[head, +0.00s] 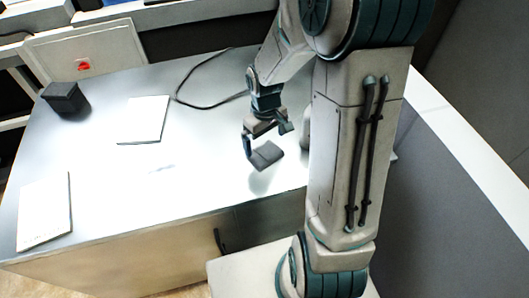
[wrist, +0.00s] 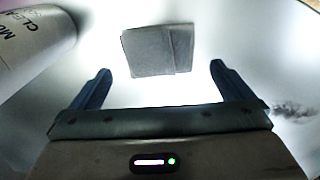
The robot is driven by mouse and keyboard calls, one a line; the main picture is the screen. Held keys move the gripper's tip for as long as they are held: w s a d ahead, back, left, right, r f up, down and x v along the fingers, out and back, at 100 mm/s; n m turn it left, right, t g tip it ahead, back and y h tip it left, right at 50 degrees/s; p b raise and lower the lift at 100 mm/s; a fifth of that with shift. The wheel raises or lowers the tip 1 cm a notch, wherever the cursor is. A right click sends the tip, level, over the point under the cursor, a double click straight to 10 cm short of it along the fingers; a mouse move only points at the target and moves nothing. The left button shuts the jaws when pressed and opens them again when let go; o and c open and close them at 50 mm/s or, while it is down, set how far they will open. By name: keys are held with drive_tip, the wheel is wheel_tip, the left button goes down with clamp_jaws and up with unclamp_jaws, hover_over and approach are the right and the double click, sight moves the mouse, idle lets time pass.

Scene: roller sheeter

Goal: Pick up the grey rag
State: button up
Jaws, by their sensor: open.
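The grey rag (head: 266,155) lies folded flat on the metal worktop in the head view. In the wrist view the rag (wrist: 158,50) is a dark grey square with a fold line near its right side. My gripper (head: 268,143) is above the worktop close to the rag. In the wrist view its two fingers (wrist: 161,80) are spread wide and empty, and the rag lies beyond the fingertips, between their lines. How high the gripper is above the rag is hard to tell.
A white cylinder with printed letters (wrist: 32,45) stands left of the rag in the wrist view; my arm mostly hides that area in the head view. A black cable (head: 205,105), white sheets (head: 145,119) and a black box (head: 65,97) are on the worktop. The front middle is clear.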

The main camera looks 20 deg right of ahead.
sight(265, 151)
drive_tip(key=shift+w+f+p, duration=0.1)
drive_tip(key=shift+f+p, duration=0.5)
drive_tip(key=shift+f, duration=2.15)
drive_tip(key=c, duration=0.9)
drive_tip(key=shift+o, duration=0.2)
drive_tip(key=shift+r, duration=0.2)
drive_tip(key=shift+r, duration=0.55)
wheel_tip(265, 151, up, 3)
drive_tip(key=shift+f+b, duration=0.15)
drive_tip(key=shift+b, duration=0.3)
drive_tip(key=s+d+r, duration=0.2)
drive_tip(key=s+r, duration=0.1)
drive_tip(key=s, duration=0.2)
drive_tip(key=s+d+r+b, duration=0.1)
drive_tip(key=s+d+r, duration=0.1)
drive_tip(key=s+r, duration=0.2)
drive_tip(key=shift+s+d, duration=0.25)
drive_tip(key=shift+s, duration=0.65)
